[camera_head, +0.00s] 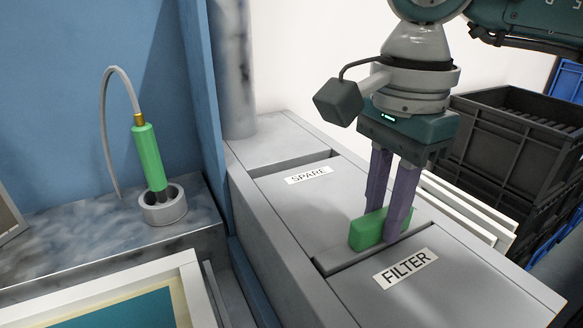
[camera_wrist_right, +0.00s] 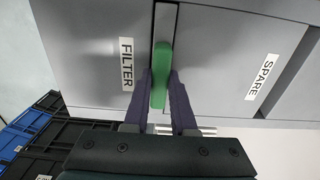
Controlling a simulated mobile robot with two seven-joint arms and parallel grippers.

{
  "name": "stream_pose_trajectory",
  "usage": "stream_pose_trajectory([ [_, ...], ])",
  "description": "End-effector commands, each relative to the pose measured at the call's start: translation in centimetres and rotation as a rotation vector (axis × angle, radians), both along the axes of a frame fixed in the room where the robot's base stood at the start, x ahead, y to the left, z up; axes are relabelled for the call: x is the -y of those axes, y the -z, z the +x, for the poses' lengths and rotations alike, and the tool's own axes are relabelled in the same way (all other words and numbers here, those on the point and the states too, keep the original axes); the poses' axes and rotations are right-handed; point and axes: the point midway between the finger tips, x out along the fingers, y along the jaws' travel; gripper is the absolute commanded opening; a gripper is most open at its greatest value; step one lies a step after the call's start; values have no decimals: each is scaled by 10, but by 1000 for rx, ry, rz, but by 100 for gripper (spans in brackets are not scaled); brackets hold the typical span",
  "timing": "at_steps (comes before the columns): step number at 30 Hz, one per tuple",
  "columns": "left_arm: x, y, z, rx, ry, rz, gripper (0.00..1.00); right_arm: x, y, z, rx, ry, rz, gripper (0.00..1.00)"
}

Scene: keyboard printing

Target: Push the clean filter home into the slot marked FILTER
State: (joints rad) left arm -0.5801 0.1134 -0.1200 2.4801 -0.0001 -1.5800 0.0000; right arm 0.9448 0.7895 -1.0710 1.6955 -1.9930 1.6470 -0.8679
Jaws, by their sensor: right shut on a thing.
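The green filter handle (camera_head: 367,230) stands at the slot next to the FILTER label (camera_head: 405,268). My right gripper (camera_head: 385,225) is shut on this green part, its two purple fingers on either side of it. In the right wrist view the green filter (camera_wrist_right: 160,75) lies between the fingers, in line with the long slot (camera_wrist_right: 165,20). A grey strip (camera_head: 350,257) shows in the slot beside the green part. How deep the filter sits cannot be told. My left gripper is not in view.
A second slot (camera_head: 290,165) lies behind the SPARE label (camera_head: 309,175). A green tool with a hose (camera_head: 148,158) stands in a metal cup (camera_head: 163,205) at left. Dark crates (camera_head: 520,140) are stacked at right. A blue wall (camera_head: 150,60) rises at left.

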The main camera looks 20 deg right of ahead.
Motion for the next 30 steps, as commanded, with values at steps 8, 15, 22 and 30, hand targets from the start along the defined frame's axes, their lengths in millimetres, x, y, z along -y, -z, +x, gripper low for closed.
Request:
stream_pose_trajectory([
  [8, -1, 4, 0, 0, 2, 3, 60, 0, 3, 0, 1, 0, 0, 0],
  [15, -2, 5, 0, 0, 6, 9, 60, 0, 4, 0, 1, 0, 0, 31],
  [22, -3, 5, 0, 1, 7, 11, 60, 0, 4, 0, 0, 0, 0, 57],
  [30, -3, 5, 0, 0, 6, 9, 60, 0, 4, 0, -1, 0, 0, 59],
])
